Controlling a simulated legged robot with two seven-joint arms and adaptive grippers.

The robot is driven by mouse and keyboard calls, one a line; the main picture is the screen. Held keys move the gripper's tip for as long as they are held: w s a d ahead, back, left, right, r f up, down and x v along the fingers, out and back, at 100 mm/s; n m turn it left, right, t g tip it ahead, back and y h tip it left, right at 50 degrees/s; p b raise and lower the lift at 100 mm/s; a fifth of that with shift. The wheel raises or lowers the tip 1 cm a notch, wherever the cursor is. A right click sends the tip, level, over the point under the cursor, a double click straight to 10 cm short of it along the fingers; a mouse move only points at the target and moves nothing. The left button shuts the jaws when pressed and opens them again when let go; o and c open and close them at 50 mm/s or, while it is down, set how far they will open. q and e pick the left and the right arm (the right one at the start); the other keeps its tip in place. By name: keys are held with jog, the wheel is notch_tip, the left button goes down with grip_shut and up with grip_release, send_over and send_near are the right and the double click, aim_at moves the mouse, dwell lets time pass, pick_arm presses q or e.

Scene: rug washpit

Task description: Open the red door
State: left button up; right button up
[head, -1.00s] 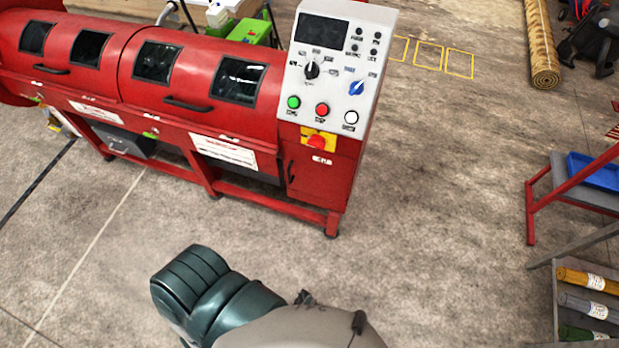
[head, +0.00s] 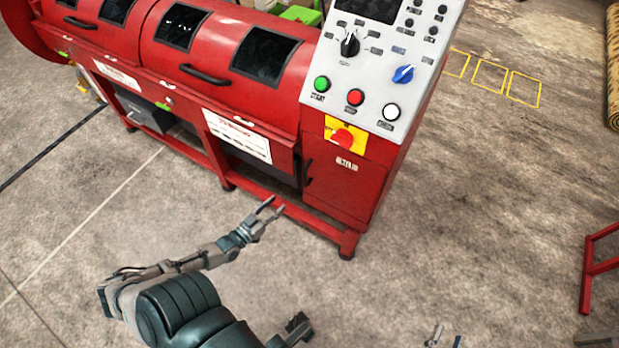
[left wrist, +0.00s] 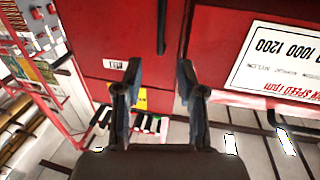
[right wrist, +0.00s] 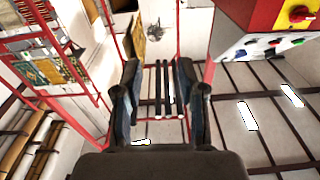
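The red door (head: 345,190) is the small panel at the right end of the red machine, below the control panel. It looks shut and has a slim black vertical handle (head: 308,172) on its left side. In the left wrist view, where the writing appears upside down, the door (left wrist: 110,35) and handle (left wrist: 161,28) lie beyond the fingers. My left gripper (head: 270,208) is open and empty, in front of and left of the door, apart from the handle. My right gripper (head: 445,338) is open and empty at the bottom edge, mostly cut off in the head view.
The control panel (head: 370,60) has knobs and coloured buttons, with a red emergency button (head: 342,138) on yellow above the door. The machine's lower frame rail (head: 290,212) runs near my left gripper. A red rack leg (head: 588,270) stands at right. Floor before the door is clear.

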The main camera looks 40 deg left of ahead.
pick_arm(q)
jog(key=b, duration=0.2)
send_near(306, 177)
jog(key=w+f, duration=0.2)
jog(key=w, duration=0.3)
jog(key=w+b, duration=0.1)
jog(key=w, duration=0.1)
jog(key=w+a+b, duration=0.1)
jog(key=w, duration=0.2)
jog(key=shift+r, duration=0.2)
jog(key=shift+w+r, duration=0.1)
jog(key=shift+w, duration=0.2)
grip_shut()
pick_arm(e)
jog(key=s+r+m+t, duration=0.1)
jog(key=s+r+t, duration=0.3)
jog(key=r+t, duration=0.4)
jog(key=shift+s+t+y, duration=0.25)
jog(key=shift+t+y, duration=0.05)
